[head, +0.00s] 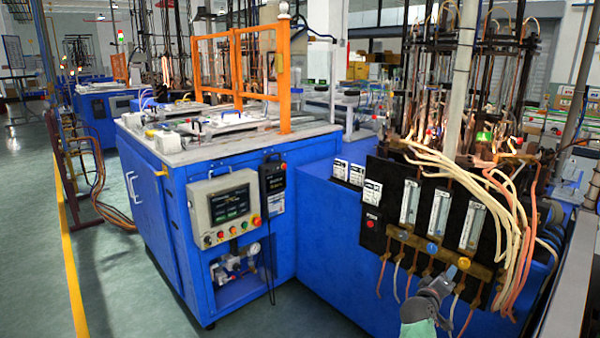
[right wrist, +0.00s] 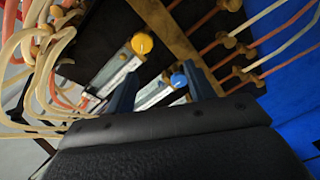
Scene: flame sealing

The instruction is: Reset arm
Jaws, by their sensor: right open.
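My right gripper (head: 450,276) is in front of the lower edge of the black flow-meter panel (head: 398,232) in the head view, just below the yellow knob (head: 464,263). In the right wrist view its two dark fingers (right wrist: 162,88) stand apart with nothing held between them. The blue knob (right wrist: 178,80) appears between the fingers there, and the yellow knob (right wrist: 142,43) beyond them. I cannot tell the exact gap between fingertips and knobs. My left gripper is not in view.
Pale and orange hoses (head: 500,190) hang over the panel's right side. A blue machine cabinet (head: 312,215) with a control screen (head: 229,204) stands at the left. A grey rail (head: 568,290) runs at the right edge. The green floor (head: 300,318) is clear in front.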

